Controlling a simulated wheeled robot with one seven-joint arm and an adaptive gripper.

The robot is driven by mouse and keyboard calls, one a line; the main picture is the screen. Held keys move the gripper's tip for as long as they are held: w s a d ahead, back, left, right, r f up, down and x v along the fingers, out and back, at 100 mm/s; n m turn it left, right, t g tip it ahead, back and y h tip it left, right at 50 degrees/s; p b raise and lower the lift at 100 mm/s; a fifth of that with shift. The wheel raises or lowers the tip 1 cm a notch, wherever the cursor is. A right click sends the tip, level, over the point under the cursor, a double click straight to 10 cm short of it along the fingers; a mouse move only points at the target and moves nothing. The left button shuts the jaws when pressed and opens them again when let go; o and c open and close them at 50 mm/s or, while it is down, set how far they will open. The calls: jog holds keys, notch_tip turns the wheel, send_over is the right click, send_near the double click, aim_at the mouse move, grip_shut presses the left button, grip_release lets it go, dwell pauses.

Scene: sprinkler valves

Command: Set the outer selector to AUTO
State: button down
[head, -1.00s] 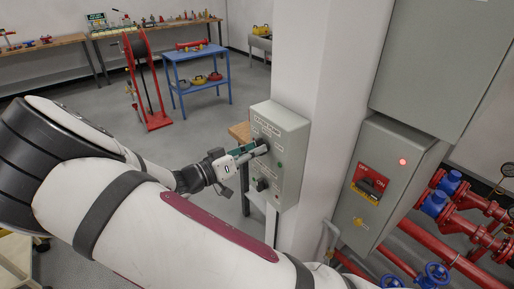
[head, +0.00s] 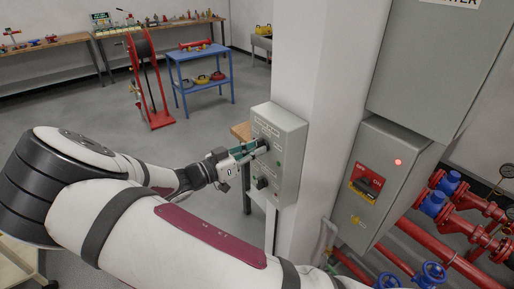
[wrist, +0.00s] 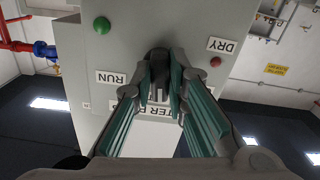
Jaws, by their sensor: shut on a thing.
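A grey control box (head: 290,150) is fixed to the white pillar and carries two black selector knobs, one above the other. My gripper (head: 257,149) is at the upper knob in the head view. In the wrist view my gripper (wrist: 161,80) has its teal-padded fingers on both sides of a black selector knob (wrist: 158,92), shut on it. The labels RUN (wrist: 110,77) and DRY (wrist: 221,45) show beside it; a lower label is partly hidden by the fingers. The lower knob (head: 261,183) is free. No AUTO mark is readable, and the knob's pointing direction is unclear.
A green button (wrist: 102,25) and a small red one (wrist: 215,62) sit on the panel. A grey cabinet with an OFF/ON switch (head: 366,184) and red pipes (head: 420,246) stand to the right. A blue table (head: 208,85) stands behind, with open floor before it.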

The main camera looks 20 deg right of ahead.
dwell(0.4)
jog(key=shift+m+p, duration=0.65)
jog(key=shift+m, duration=0.55)
jog(key=c, duration=1.5)
grip_release()
jog(key=v, duration=0.6)
jog(key=shift+p, duration=0.4)
